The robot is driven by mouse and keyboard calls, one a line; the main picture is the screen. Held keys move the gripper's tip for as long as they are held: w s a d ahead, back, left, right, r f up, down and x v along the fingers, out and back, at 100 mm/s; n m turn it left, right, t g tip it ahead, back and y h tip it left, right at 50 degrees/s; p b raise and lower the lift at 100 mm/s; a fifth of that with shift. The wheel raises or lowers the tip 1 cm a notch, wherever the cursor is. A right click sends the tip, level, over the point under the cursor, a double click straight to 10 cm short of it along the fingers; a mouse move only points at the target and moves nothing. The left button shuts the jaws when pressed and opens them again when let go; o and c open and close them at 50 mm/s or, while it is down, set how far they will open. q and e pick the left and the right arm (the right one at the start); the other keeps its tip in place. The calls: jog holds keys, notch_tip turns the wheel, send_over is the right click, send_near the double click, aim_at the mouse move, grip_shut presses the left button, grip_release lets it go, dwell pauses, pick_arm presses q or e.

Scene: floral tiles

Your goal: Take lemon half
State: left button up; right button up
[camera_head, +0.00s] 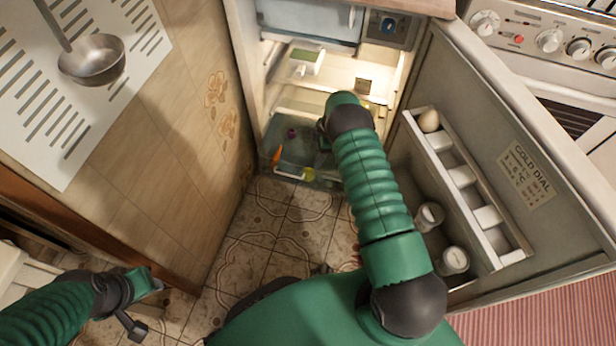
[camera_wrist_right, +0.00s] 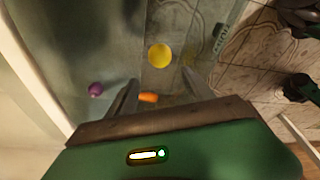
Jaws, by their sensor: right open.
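The lemon half (camera_head: 309,174) shows as a small yellow round at the front of the fridge's clear lower drawer. In the right wrist view the yellow lemon half (camera_wrist_right: 160,55) lies just beyond my fingertips, apart from them. My right gripper (camera_wrist_right: 160,88) is open and empty, its two fingers spread on either side of an orange item seen between them. In the head view my right arm reaches into the fridge and mostly hides this gripper. My left gripper (camera_head: 142,305) hangs low at the left, away from the fridge; its jaw opening is unclear.
An orange carrot-like item (camera_head: 277,155) and a purple item (camera_head: 291,133) lie in the drawer. The open fridge door (camera_head: 480,130) stands to the right, with an egg (camera_head: 429,120) and jars on its shelves. A tiled cabinet side (camera_head: 190,130) bounds the left.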

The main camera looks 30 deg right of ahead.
jog(key=b+x, duration=0.3)
jog(key=x, duration=0.4)
jog(key=shift+d+f, duration=0.15)
jog(key=b+x, duration=0.4)
jog(key=x, duration=0.1)
jog(key=shift+s+d+b, duration=0.2)
jog(key=shift+b, duration=0.1)
pick_arm(q)
jog(key=s+x, duration=0.2)
jog(key=x, duration=0.6)
jog(key=shift+f, duration=0.4)
jog(key=shift+w, duration=0.1)
pick_arm(e)
jog(key=c, duration=1.1)
jog(key=shift+c, duration=0.2)
pick_arm(q)
jog(key=shift+r, duration=0.1)
